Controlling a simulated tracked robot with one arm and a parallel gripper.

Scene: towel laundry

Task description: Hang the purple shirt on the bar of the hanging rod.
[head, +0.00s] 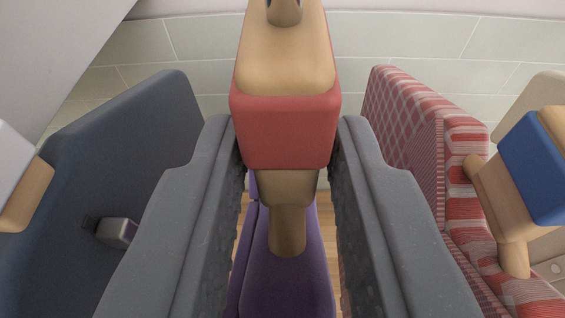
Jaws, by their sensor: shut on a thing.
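The purple shirt (290,285) shows at the bottom centre, seen between my two grey fingers. A wooden piece with a red band (285,130), which looks like the shirt's hanger or clip, stands above it. My gripper (287,145) is shut on this wooden piece, with one finger on each side of it. Most of the shirt is hidden by the fingers and the wooden piece. I cannot make out the bar of the hanging rod in this view.
A dark blue garment (130,150) is at the left, close to my finger. A red checked garment (405,120) is at the right, beside a wooden piece with a blue band (540,165). Pale green wall tiles (420,45) are behind. A wooden floor shows in narrow gaps.

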